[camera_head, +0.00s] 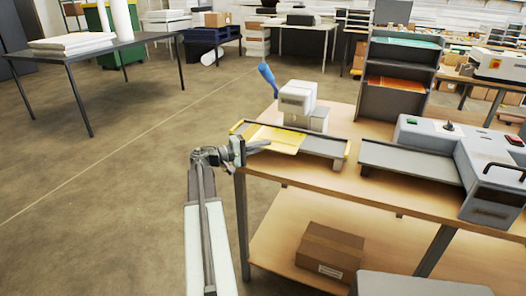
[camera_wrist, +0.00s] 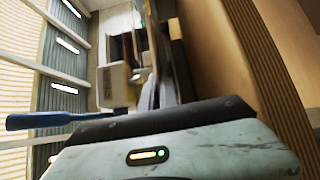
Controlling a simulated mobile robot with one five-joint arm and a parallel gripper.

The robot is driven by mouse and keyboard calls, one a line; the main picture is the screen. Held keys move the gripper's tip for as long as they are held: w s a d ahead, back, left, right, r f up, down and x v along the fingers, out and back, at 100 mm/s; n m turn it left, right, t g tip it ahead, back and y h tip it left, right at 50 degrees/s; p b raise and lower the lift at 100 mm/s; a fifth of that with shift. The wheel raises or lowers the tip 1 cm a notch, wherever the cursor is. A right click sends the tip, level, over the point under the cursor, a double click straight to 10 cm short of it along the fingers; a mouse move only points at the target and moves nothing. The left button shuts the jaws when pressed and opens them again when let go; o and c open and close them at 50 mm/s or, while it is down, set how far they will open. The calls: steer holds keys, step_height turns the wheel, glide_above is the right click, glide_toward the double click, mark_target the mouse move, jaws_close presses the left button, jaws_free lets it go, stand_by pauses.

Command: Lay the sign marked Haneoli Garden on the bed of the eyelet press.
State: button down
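The eyelet press (camera_head: 297,98) stands on the wooden bench, a pale box with a blue lever handle (camera_head: 267,76). Its bed (camera_head: 322,147) is a grey tray in front, with yellow at its left end. A flat yellow sign (camera_head: 278,138) shows at the left part of the bed; its lettering is too small to read. My gripper (camera_head: 262,144) is at the sign's near left edge, its fingers pointing right. I cannot tell whether the fingers touch or grip the sign. In the wrist view the press (camera_wrist: 112,86) and lever (camera_wrist: 40,120) show, turned sideways; the sign is not clear there.
A grey laminator (camera_head: 490,165) with its feed tray (camera_head: 408,160) stands to the right on the bench (camera_head: 300,172). A dark shelf unit (camera_head: 395,85) rises behind. A cardboard box (camera_head: 330,250) sits on the lower shelf. Open floor (camera_head: 100,190) lies left of the bench.

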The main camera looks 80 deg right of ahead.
steer(key=shift+f, duration=0.15)
steer(key=c, duration=1.6)
jaws_free()
steer(key=shift+r, duration=0.25)
steer(key=shift+w+a, duration=0.2)
steer(key=v, duration=1.1)
steer(key=shift+w+a, duration=0.1)
steer(key=shift+w, duration=0.05)
